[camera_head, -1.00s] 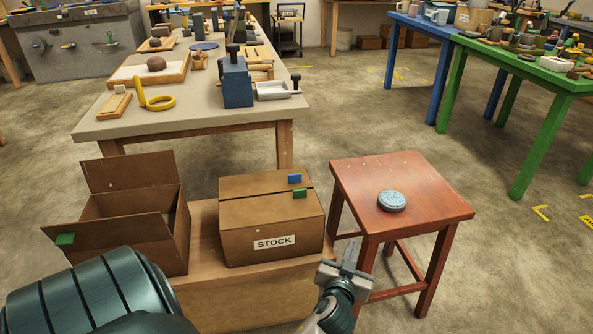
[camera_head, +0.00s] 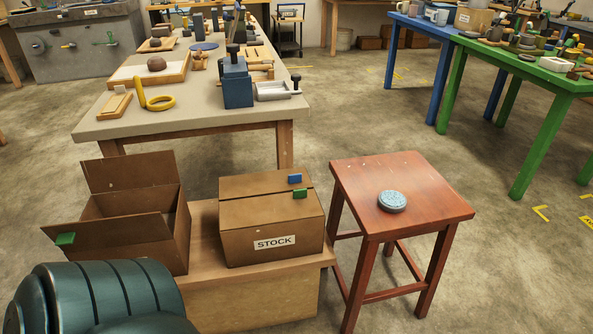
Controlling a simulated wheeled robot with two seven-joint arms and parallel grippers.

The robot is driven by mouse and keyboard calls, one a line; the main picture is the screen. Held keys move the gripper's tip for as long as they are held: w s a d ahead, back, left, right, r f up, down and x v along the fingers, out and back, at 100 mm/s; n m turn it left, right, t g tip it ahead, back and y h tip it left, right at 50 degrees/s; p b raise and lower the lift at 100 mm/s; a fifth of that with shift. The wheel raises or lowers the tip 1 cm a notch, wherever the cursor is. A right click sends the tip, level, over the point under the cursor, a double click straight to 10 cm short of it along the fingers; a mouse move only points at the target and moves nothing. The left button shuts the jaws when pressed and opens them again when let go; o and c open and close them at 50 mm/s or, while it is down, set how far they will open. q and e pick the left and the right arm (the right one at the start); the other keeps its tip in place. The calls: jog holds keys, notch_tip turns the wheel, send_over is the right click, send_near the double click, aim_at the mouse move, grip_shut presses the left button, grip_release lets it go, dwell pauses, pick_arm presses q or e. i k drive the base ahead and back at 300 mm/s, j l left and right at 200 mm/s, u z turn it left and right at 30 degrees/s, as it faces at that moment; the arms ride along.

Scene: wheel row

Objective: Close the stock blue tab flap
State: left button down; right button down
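The brown STOCK box (camera_head: 272,222) stands on a low wooden bench, with its label facing me. Its top looks covered by two flaps that meet at a seam. The blue tab (camera_head: 295,178) is on the far flap (camera_head: 250,184), which looks down and about level. The green tab (camera_head: 300,194) is on the near flap (camera_head: 255,209), also down. Whether a small gap stays at the seam I cannot tell. A dark teal part of my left arm fills the lower left corner, and neither gripper is in view.
An open box (camera_head: 140,210) stands left of the STOCK box, its back flap raised and a green tab (camera_head: 65,239) on its front flap. The bench (camera_head: 255,295) carries both. A red stool (camera_head: 425,185) with a round speckled blue tin (camera_head: 392,201) stands to the right.

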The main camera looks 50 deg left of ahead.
aim_at(235, 187)
jog(key=i+l+u, duration=0.35)
jog(key=l+u, duration=0.6)
jog(key=l, duration=0.15)
